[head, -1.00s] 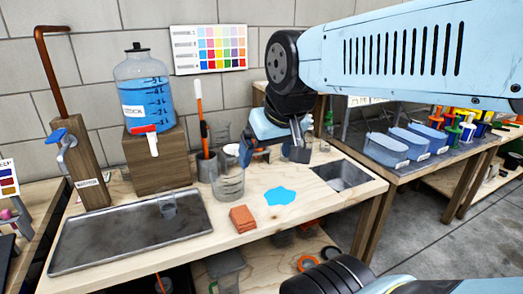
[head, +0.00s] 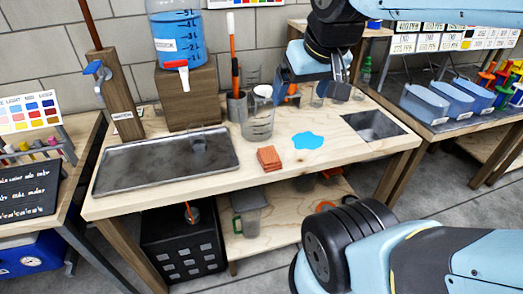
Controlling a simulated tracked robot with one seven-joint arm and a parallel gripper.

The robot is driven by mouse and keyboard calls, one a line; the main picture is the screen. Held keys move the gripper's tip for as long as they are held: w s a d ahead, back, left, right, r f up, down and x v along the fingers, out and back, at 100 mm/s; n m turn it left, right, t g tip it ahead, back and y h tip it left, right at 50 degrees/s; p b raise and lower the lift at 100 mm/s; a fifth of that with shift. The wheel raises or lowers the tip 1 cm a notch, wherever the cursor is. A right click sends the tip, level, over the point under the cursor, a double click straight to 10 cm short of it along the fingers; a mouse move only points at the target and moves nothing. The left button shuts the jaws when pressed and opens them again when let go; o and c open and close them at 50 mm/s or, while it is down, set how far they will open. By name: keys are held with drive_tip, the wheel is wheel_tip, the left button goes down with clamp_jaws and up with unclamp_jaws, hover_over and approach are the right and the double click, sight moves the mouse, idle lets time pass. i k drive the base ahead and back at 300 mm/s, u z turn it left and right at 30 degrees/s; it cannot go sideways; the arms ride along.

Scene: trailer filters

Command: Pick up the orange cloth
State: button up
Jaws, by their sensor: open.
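The orange cloth (head: 269,158) lies folded in a small stack on the wooden workbench (head: 225,184), just right of the metal tray and near the bench's front edge. A flat blue puddle shape (head: 308,141) lies to its right. My gripper (head: 318,88) is open and held over the back right part of the bench, above and to the right of the cloth and apart from it. Its fingers overlap some small containers in the picture, and I cannot tell how close they are to them.
A clear beaker (head: 258,118) stands behind the cloth. A metal tray (head: 165,160) covers the bench's left part. A blue-filled jug (head: 176,38) stands on a wooden block. A sunken basin (head: 374,125) is at right. The bench surface around the cloth is mostly clear.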

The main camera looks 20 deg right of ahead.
sight(270, 161)
drive_tip(key=k, duration=1.2)
drive_tip(key=u, duration=0.05)
drive_tip(key=i, duration=0.65)
drive_tip(key=u, duration=0.4)
